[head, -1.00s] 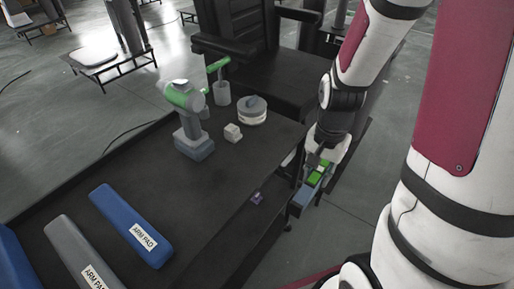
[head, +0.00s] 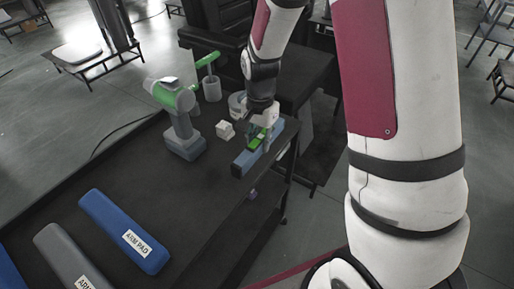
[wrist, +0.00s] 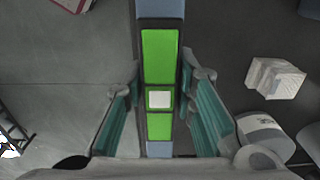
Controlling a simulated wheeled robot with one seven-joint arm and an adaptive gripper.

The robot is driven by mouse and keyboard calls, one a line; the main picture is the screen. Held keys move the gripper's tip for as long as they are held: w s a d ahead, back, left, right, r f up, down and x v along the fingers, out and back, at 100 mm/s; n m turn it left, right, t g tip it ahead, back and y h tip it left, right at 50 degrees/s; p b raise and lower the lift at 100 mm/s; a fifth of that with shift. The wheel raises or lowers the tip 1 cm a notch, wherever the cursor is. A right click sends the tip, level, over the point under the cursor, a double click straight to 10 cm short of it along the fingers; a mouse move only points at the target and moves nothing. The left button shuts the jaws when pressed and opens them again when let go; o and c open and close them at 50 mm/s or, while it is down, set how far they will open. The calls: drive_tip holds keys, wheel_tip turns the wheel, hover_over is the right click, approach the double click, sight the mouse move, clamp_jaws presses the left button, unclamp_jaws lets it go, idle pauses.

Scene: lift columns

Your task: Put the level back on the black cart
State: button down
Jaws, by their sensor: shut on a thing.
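The level is a long bar with blue ends, green panels and a small white centre square. In the head view the level (head: 246,160) is over the right edge of the black cart (head: 185,215); I cannot tell whether it touches the top. My gripper (head: 262,136) is shut on the level near its middle, from above. In the wrist view the level (wrist: 160,55) runs upright through the picture between the two fingers of my gripper (wrist: 160,90). Part of the level is hidden by the gripper in the head view.
A green-grey drill (head: 180,115), a small white block (head: 225,130), a grey cup with a green-handled tool (head: 211,88) and a round roll (head: 237,105) stand behind the level. Blue (head: 122,230) and grey arm pads lie at the front left. The cart's middle is clear.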

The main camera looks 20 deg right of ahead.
drive_tip(key=shift+w+a, duration=0.2)
drive_tip(key=shift+w, duration=0.1)
drive_tip(key=shift+w+a+f, duration=0.1)
drive_tip(key=shift+f, duration=1.65)
drive_tip(key=shift+f, duration=0.2)
drive_tip(key=c, duration=1.3)
unclamp_jaws()
